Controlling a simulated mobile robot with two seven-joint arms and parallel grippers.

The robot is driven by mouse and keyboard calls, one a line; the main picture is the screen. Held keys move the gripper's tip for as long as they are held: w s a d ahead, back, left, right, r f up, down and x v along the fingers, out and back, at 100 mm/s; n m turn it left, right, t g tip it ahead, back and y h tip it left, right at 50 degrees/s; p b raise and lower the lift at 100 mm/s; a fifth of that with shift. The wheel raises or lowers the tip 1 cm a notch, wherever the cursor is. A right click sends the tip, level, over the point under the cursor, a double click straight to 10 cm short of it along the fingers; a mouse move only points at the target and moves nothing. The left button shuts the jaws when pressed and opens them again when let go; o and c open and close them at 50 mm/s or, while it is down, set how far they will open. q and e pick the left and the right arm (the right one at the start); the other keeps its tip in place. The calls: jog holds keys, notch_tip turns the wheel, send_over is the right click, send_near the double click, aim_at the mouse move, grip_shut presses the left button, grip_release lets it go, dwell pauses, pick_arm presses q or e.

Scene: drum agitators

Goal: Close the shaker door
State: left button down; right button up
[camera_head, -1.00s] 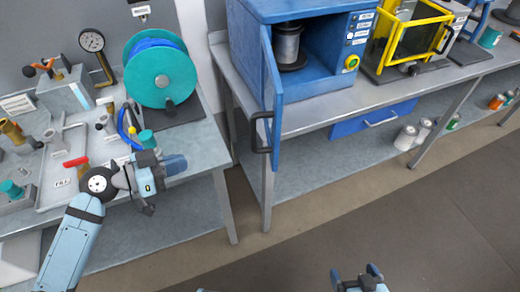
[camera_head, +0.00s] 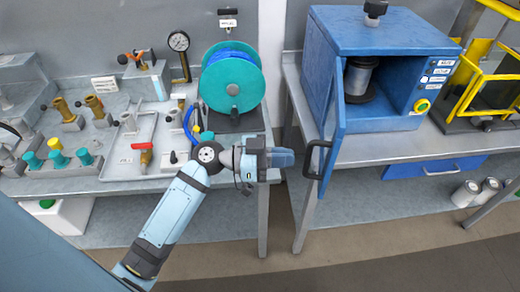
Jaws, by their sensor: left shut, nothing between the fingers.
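The shaker is a blue box (camera_head: 385,28) on the right bench. Its blue door (camera_head: 335,130) stands open, swung out toward me on its left side, with a black handle (camera_head: 317,160) low on its outer face. A grey can (camera_head: 359,77) sits inside the open chamber. My left gripper (camera_head: 288,159) is shut and empty. In the picture it is just left of the door handle, with a small gap between them; I cannot tell the depth gap. My right gripper is out of view.
A yellow-framed machine (camera_head: 490,70) stands right of the shaker. The left bench carries a teal hose reel (camera_head: 232,82), valves and a red-handled fitting (camera_head: 145,155). A blue drawer (camera_head: 435,168) is under the right bench. The floor in front is clear.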

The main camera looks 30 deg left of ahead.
pick_arm(q)
jog(key=shift+x, duration=1.15)
